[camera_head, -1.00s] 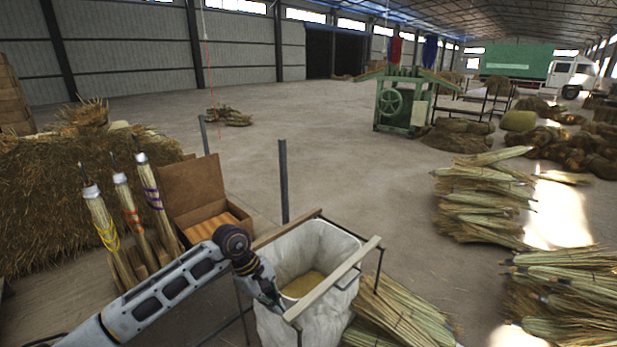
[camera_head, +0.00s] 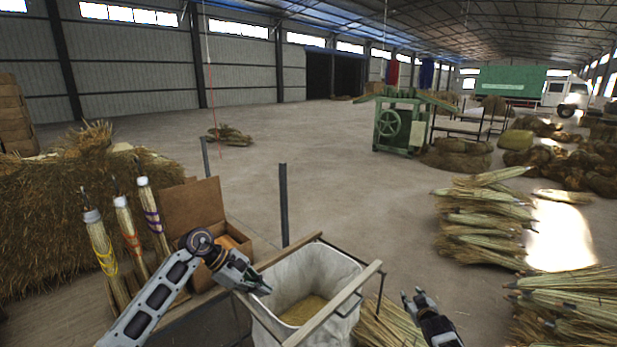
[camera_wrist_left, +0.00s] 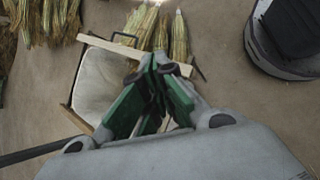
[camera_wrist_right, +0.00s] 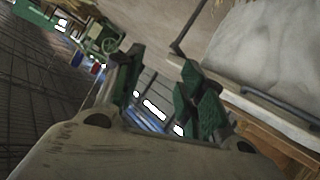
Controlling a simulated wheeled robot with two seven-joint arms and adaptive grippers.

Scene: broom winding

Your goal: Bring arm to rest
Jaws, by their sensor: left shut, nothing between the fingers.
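My left gripper (camera_head: 264,288) is shut and empty beside the left edge of the white-lined bin (camera_head: 318,270) in the head view. In the left wrist view its green-padded fingers (camera_wrist_left: 158,90) are together, with the bin liner (camera_wrist_left: 100,80) behind them to the left. My right gripper (camera_head: 413,296) is at the bottom of the head view, to the right of the bin. In the right wrist view its fingers (camera_wrist_right: 160,85) are apart with nothing between them. Yellowish material (camera_head: 302,310) lies inside the bin.
Three tied brooms (camera_head: 158,215) stand at the left, beside an open cardboard box (camera_head: 193,205) and a straw pile (camera_head: 50,220). A thin post (camera_head: 284,205) rises behind the bin. Straw bundles (camera_head: 485,220) lie at the right. The middle floor is open.

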